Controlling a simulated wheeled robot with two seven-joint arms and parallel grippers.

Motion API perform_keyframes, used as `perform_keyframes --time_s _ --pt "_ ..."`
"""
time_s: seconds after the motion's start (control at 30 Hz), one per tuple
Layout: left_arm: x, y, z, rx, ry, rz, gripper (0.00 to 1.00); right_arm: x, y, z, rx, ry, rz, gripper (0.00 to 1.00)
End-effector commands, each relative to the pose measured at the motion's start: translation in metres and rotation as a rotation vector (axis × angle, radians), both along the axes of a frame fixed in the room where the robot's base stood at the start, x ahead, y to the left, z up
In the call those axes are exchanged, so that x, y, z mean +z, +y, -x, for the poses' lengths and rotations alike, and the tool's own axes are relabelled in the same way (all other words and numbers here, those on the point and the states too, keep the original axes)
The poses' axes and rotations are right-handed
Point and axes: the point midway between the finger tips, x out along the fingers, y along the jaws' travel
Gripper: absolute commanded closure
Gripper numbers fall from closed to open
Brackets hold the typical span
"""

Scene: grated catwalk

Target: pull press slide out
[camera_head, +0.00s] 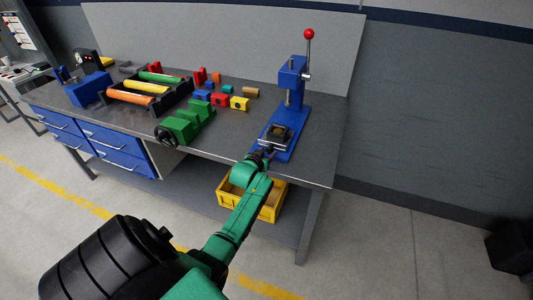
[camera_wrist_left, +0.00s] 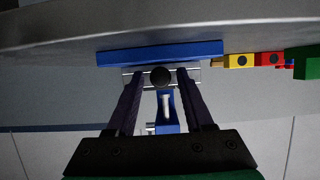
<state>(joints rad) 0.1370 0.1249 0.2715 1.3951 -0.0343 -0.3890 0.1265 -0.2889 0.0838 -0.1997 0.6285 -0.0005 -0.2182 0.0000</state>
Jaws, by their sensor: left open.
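The blue press (camera_head: 289,75) stands upright on the bench's right part, with a red ball on its lever. Its slide (camera_head: 269,146), a light metal plate, is at the front of the blue base, with a dark square block (camera_head: 279,131) just behind. In the left wrist view, which looks upside down, the slide's pale plate (camera_wrist_left: 190,77) has a round black knob (camera_wrist_left: 160,77) on its front. My left gripper (camera_wrist_left: 160,84) is open, its two fingers on either side of the knob, with gaps visible. In the head view it (camera_head: 264,156) is at the slide's front. My right gripper is out of view.
The grey bench (camera_head: 318,160) has its front edge close to the press. A green vise (camera_head: 187,123), colored blocks (camera_head: 239,103) and a black rack (camera_head: 118,100) stand to the left. A yellow crate (camera_head: 229,203) sits on the shelf below. The floor in front is open.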

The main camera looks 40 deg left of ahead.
Motion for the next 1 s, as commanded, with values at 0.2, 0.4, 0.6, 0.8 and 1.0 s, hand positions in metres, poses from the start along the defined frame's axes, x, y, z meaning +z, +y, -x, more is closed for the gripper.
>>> perform_keyframes --time_s 0.2,0.4,0.6,0.8,1.0 --pt "0.001 0.000 0.000 0.000 -0.002 -0.001 0.36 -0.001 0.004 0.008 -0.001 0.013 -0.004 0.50" --pt "0.003 -0.001 0.004 0.000 -0.003 -0.001 0.36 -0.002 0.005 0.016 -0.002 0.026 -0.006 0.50" --pt "0.015 -0.011 0.033 0.000 -0.001 -0.001 0.36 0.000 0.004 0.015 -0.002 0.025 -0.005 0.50" --pt "0.034 -0.028 0.082 0.001 0.000 0.000 0.36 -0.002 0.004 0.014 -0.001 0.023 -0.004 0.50" --pt "0.050 -0.041 0.119 0.000 0.001 0.000 0.36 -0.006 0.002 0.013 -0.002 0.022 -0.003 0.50"
